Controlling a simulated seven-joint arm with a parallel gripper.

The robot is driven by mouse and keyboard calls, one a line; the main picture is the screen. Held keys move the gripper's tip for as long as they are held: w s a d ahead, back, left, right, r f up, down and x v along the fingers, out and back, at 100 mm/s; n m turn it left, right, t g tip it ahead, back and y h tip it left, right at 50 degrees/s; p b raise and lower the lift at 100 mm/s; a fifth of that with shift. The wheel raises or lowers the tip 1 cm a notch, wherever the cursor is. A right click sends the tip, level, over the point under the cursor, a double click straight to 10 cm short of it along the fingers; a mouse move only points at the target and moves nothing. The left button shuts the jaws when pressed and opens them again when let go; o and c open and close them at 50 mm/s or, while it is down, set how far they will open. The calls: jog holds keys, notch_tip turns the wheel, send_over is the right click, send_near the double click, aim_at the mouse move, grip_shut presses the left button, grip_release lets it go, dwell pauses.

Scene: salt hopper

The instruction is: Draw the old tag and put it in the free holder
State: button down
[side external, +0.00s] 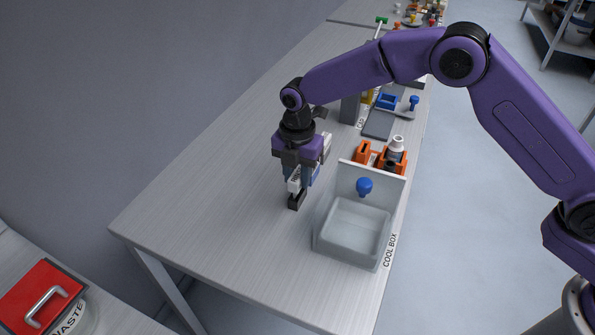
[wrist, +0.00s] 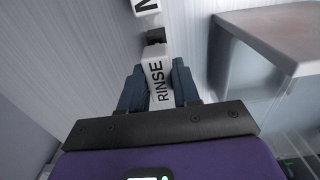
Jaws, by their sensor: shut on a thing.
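My gripper (side external: 303,180) points down over the table, left of the clear box. It is shut on a white tag (wrist: 158,80) lettered RINSE, held between its two blue fingers. The tag (side external: 293,183) shows in the side view just above a small black holder (side external: 297,201) on the table. A black part of the holder (wrist: 156,36) also shows past the tag's end in the wrist view. I cannot tell whether the tag is seated in it. A second white lettered tag (wrist: 146,6) is cut off at the top of the wrist view.
A clear box (side external: 350,238) marked COOL BOX, with a blue knob (side external: 364,186), stands close on the right. Behind it are an orange rack (side external: 365,152) and a white-capped bottle (side external: 397,147). A red lid (side external: 38,300) is at lower left. The table's left side is clear.

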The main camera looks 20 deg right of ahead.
aim_at(297, 174)
jog(key=shift+f, duration=1.3)
jog(key=shift+c, duration=1.2)
grip_release()
jog(key=shift+r, duration=0.1)
jog(key=shift+r, duration=2.95)
jog(key=shift+r, duration=0.1)
notch_tip(297, 174, up, 17)
jog(key=shift+s+r, duration=0.1)
jog(key=shift+r, duration=0.05)
